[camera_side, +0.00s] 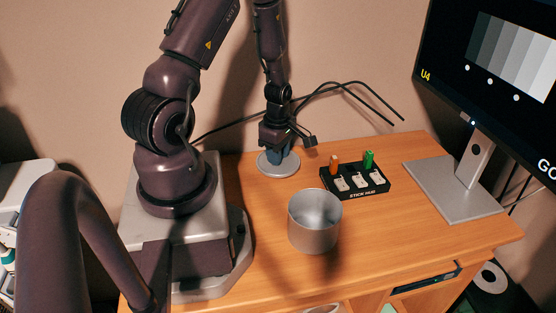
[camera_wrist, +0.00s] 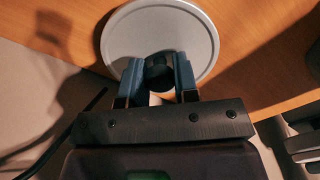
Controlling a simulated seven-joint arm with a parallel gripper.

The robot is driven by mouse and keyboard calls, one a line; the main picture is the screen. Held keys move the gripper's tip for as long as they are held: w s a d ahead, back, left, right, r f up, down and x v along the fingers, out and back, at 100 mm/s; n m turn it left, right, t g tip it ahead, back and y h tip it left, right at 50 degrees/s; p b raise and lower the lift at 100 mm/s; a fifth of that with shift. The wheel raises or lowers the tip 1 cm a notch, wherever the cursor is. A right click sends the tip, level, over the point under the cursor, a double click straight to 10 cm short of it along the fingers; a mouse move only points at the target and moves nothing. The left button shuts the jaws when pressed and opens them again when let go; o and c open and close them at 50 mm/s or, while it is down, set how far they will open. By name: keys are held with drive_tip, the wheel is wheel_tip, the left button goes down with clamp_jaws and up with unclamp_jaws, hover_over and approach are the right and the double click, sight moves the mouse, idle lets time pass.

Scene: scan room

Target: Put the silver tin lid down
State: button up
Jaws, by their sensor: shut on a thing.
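The silver tin lid (camera_side: 277,165) is a round grey disc with a dark knob (camera_wrist: 158,68). In the side view it is at the back of the wooden desk, left of the stick hub; I cannot tell whether it touches the desk. My gripper (camera_side: 278,153) points down over the lid. In the wrist view its blue fingers are shut on the knob, and the lid (camera_wrist: 193,32) spreads out beyond them. The open silver tin (camera_side: 314,222) stands upright on the desk, in front of the lid and to its right.
A black stick hub (camera_side: 354,182) with an orange stick (camera_side: 334,163) and a green stick (camera_side: 369,159) is right of the lid. A monitor stand (camera_side: 454,188) fills the right end. Black cables run behind the gripper. The desk (camera_side: 400,235) is bare right of the tin.

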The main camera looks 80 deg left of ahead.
drive_tip(key=shift+f, duration=1.1)
drive_tip(key=shift+f, duration=0.1)
drive_tip(key=o, duration=0.9)
